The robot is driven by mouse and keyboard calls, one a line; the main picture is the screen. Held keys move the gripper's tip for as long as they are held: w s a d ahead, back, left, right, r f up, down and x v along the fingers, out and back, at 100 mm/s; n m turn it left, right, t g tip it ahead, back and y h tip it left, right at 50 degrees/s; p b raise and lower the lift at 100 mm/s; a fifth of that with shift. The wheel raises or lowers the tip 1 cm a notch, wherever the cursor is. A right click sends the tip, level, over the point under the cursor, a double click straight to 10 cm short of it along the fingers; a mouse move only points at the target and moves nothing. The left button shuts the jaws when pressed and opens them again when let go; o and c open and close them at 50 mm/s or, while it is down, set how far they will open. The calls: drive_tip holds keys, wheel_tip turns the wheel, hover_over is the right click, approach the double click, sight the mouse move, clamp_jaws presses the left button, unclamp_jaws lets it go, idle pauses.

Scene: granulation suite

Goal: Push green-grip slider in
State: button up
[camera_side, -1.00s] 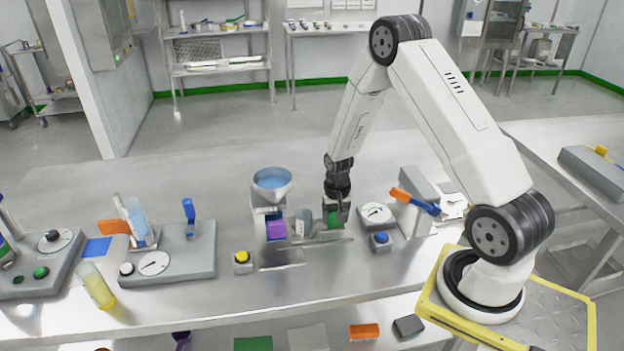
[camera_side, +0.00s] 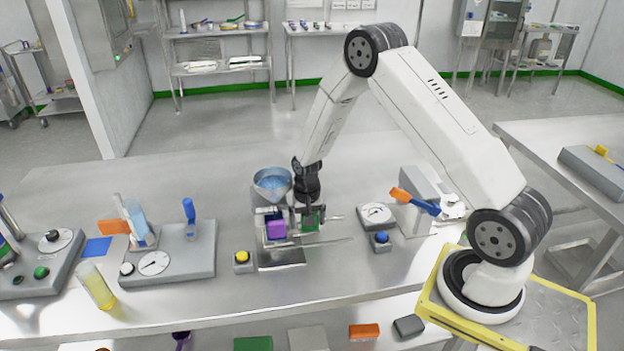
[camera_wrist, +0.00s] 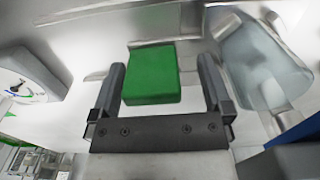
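The green grip (camera_side: 310,222) of the slider is beside the purple block (camera_side: 276,229), just right of the funnel stand in the side view. In the wrist view the green grip (camera_wrist: 153,74) lies between the two dark fingers of my gripper (camera_wrist: 163,80). A gap shows on its right side, and it is close to or against the left finger. The fingers stand apart. In the side view my gripper (camera_side: 309,212) points down over the green grip and partly hides it and the slider.
A yellow button (camera_side: 242,258) is in front. A dial (camera_side: 376,214), a blue button (camera_side: 381,239) and an orange-and-blue lever (camera_side: 414,200) are to the right.

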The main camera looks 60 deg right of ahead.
drive_tip(key=shift+r, duration=0.1)
drive_tip(key=shift+r, duration=0.45)
wheel_tip(320, 180, up, 2)
drive_tip(key=shift+s+r, duration=0.15)
drive_tip(key=shift+r, duration=0.1)
drive_tip(key=s+a+r, duration=0.3)
drive_tip(key=s+r, duration=0.6)
drive_tip(key=s, duration=0.4)
drive_tip(key=shift+s+r, duration=0.2)
drive_tip(key=shift+a, duration=0.15)
drive_tip(key=a+r+n+t, duration=0.2)
drive_tip(key=a+r+n, duration=0.2)
drive_tip(key=a+n, duration=0.5)
drive_tip(key=shift+s+r+t, duration=0.2)
drive_tip(key=shift+r+t, duration=0.1)
drive_tip(key=shift+r, duration=0.05)
